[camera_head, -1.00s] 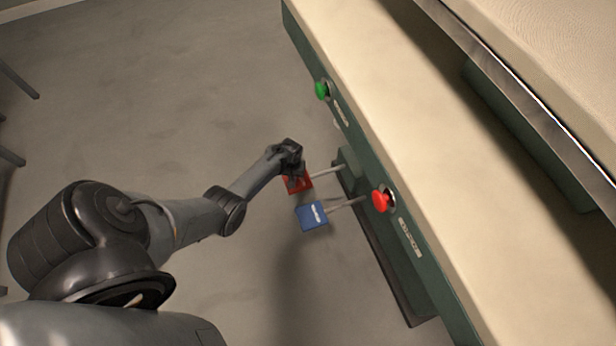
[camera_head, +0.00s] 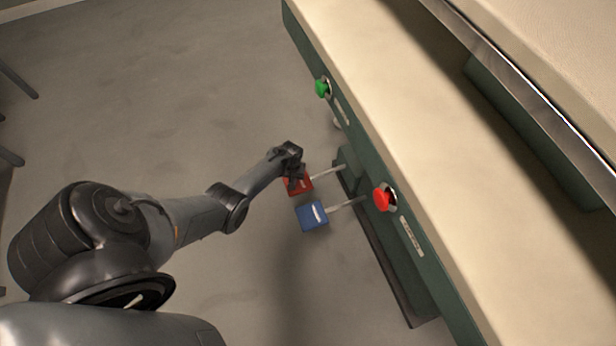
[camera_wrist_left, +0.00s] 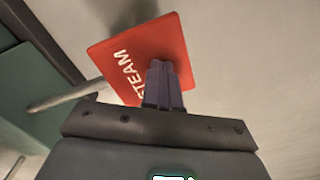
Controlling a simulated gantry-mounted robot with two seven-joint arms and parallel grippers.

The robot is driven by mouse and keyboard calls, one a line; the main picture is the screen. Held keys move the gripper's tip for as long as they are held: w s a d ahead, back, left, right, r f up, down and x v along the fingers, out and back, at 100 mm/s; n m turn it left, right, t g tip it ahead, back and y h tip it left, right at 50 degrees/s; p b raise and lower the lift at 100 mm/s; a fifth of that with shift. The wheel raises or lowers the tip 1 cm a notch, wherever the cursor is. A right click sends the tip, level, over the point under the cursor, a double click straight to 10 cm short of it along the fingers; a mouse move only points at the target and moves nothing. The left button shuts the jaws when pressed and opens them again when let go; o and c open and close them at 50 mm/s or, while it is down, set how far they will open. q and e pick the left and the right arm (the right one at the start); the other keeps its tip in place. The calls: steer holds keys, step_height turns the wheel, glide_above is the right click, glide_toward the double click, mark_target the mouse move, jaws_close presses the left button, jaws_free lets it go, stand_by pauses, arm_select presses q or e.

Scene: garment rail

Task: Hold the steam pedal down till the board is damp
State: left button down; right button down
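The red steam pedal (camera_head: 304,186) sticks out on a metal rod from the green base of the press, low near the floor. In the left wrist view the red plate (camera_wrist_left: 118,50) reads "STEAM". My left gripper (camera_head: 295,179) reaches down over it. Its fingertips (camera_wrist_left: 160,68) are together and lie against the plate or just over it; I cannot tell how far the pedal is pressed. The long cream board (camera_head: 400,110) looks evenly pale, with no clear damp patch. My right gripper is out of view.
A blue pedal (camera_head: 312,215) sits close beside the red one, on its own rod. A green button (camera_head: 322,88) and a red button (camera_head: 382,199) are on the press front. A second cream surface with a metal edge (camera_head: 530,85) is at upper right.

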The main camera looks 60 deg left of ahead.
arm_select(q)
steer(key=shift+f, duration=0.65)
steer(key=shift+f+b, duration=0.3)
steer(key=shift+f, duration=0.35)
stand_by(0.5)
steer(key=shift+r, duration=0.1)
step_height(320, 180, up, 9)
steer(key=p, duration=0.9)
